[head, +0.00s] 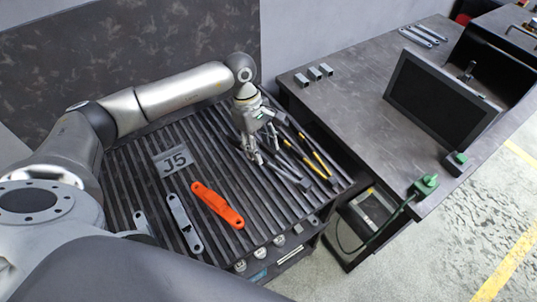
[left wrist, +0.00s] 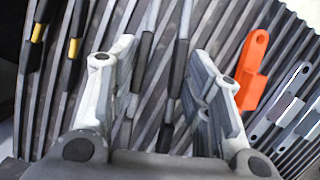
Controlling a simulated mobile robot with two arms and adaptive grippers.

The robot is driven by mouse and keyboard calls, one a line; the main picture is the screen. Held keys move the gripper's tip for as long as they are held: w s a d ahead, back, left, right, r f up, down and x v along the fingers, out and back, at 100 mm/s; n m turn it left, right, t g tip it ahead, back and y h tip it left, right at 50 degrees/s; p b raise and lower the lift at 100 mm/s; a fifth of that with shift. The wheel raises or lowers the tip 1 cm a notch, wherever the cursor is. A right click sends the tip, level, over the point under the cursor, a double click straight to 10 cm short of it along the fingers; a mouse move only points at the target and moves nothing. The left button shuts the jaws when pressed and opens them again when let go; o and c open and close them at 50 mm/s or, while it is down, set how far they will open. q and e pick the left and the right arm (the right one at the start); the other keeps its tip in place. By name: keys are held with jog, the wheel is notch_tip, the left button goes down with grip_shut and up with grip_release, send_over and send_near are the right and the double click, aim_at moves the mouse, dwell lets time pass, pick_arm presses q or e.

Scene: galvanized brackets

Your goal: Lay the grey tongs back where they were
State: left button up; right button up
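The grey tongs (left wrist: 143,62), with pale metal ends and dark-sleeved handles, appear to lie on the ribbed rack top (head: 128,190). In the left wrist view they run between the two fingers of my left gripper (left wrist: 165,80), which stand wide apart and do not touch them. In the head view the tongs (head: 287,176) are partly hidden behind my left gripper (head: 262,156), which hangs low over them. My right gripper is not in view.
Tools with yellow bands (head: 306,156) lie right of the gripper. An orange bar (head: 217,205) and a grey bracket (head: 184,222) lie nearer, with a J5 plate (head: 174,161) behind. A bench with a dark screen (head: 440,98) stands at right.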

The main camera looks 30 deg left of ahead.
pick_arm(q)
notch_tip(320, 180, down, 8)
jog(key=b, duration=0.3)
jog(key=shift+s+r+b, duration=0.1)
jog(key=shift+r+b, duration=0.15)
jog(key=shift+b, duration=0.15)
jog(key=shift+f+b, duration=0.5)
jog(key=shift+b, duration=0.05)
jog(key=shift+o, duration=0.5)
jog(key=o, duration=0.5)
jog(key=shift+c, duration=0.2)
jog(key=shift+o, duration=0.3)
